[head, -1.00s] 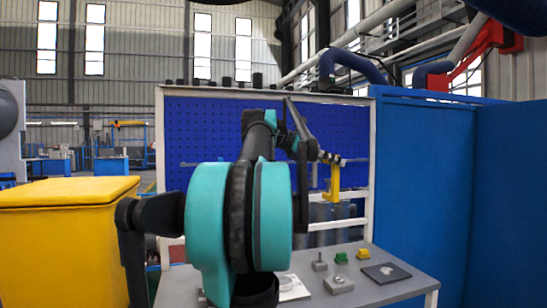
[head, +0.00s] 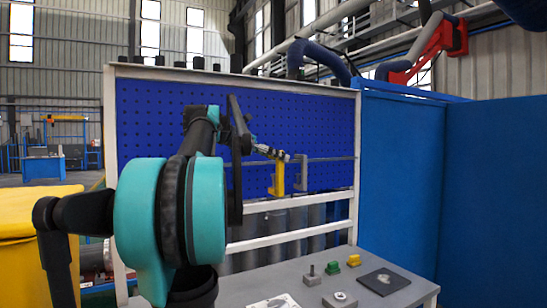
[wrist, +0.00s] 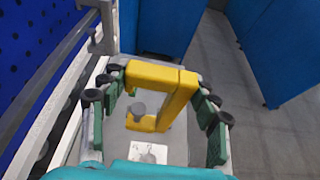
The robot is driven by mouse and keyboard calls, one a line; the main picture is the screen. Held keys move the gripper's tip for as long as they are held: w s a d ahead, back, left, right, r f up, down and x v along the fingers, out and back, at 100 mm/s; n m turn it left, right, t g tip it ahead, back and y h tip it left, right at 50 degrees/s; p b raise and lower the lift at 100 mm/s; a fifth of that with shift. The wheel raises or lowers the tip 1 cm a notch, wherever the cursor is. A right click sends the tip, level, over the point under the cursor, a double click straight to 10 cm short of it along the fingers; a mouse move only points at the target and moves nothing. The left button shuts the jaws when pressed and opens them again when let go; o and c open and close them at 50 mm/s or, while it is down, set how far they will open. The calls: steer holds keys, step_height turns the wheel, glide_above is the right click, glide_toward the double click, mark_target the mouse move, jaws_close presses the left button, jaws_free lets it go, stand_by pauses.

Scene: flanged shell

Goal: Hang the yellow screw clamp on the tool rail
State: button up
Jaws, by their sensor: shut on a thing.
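The yellow screw clamp (head: 277,179) is held by my gripper (head: 272,153), upright and apart from the table below. In the wrist view the clamp (wrist: 178,88) sits between the gripper's green-padded fingers (wrist: 160,118), which are shut on it. The tool rail (head: 330,159) is a grey horizontal bar in front of the blue pegboard. In the wrist view the rail (wrist: 45,72) runs diagonally at the left, with a gap between it and the clamp. In the head view the clamp overlaps the rail's line; contact cannot be told there.
A grey clamp (head: 301,174) hangs on the rail just right of the yellow one; it also shows in the wrist view (wrist: 102,30). A blue cabinet (head: 400,180) stands right.

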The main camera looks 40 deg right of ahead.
steer(key=shift+w+d, duration=0.75)
steer(key=shift+w, duration=1.65)
steer(key=shift+w+d, duration=0.8)
steer(key=shift+w, duration=1.65)
steer(key=shift+w+d, duration=0.75)
steer(key=shift+w, duration=1.65)
steer(key=shift+f, duration=1.2)
steer(key=o, duration=2)
steer(key=shift+c, duration=0.2)
steer(key=v, duration=1.2)
